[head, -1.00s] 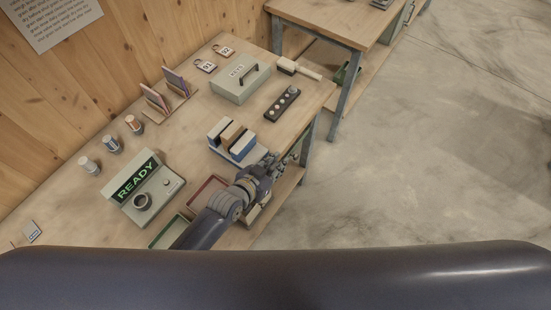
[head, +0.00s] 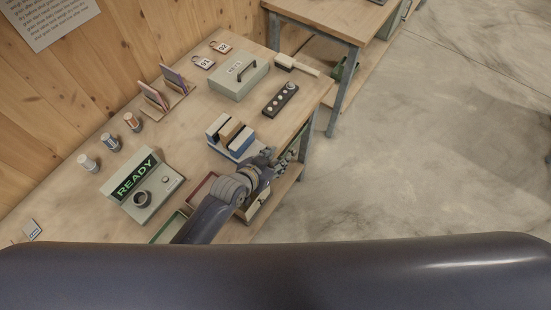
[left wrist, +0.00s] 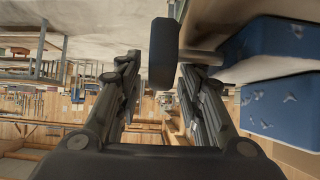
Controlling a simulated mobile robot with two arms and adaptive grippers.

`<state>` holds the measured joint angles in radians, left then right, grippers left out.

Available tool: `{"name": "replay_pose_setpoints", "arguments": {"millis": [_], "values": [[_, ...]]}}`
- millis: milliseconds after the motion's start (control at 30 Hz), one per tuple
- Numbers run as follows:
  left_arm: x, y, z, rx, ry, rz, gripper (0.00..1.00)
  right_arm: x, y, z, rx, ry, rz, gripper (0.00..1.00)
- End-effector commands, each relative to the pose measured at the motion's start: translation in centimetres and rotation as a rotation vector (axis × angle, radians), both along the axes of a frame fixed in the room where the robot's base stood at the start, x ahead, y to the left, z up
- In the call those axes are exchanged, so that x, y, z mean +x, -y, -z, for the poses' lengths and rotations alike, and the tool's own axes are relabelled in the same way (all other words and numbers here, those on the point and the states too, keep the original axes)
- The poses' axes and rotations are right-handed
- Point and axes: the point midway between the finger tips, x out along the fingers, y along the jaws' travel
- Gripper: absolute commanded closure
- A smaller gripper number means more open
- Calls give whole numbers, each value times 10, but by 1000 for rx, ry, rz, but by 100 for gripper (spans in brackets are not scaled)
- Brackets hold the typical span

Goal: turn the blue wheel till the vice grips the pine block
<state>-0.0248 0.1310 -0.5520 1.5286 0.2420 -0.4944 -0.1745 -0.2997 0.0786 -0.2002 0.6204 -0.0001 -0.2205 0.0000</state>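The vice (head: 247,156) stands near the bench's front edge in the head view, with blue jaws and the pine block (head: 230,131) between them. I cannot tell whether the jaws touch the block. My left gripper (head: 288,156) is at the vice's front side. In the left wrist view its two fingers (left wrist: 158,95) are open and apart. The dark blue wheel (left wrist: 164,52) shows edge-on between them, towards the top, on a grey shaft leading right to the blue vice body (left wrist: 282,40). In the head view the gripper hides the wheel. My right gripper is out of view.
A device with a READY display (head: 137,177) stands left of my arm. A red tray (head: 201,187) and a green tray (head: 170,228) lie beside the arm. A grey case (head: 239,82) and a dark button strip (head: 281,99) lie behind the vice. Open floor is right.

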Motion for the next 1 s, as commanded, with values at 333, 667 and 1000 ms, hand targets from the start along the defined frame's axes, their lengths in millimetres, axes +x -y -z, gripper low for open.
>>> {"name": "replay_pose_setpoints", "arguments": {"millis": [333, 667, 1000], "values": [[-2, -2, -1, 0, 0, 0, 63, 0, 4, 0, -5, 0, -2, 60], [-31, -23, -26, 1, 1, 0, 63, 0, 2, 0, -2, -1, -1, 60], [-68, -50, -59, 2, 0, 0, 63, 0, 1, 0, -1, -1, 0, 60]]}}
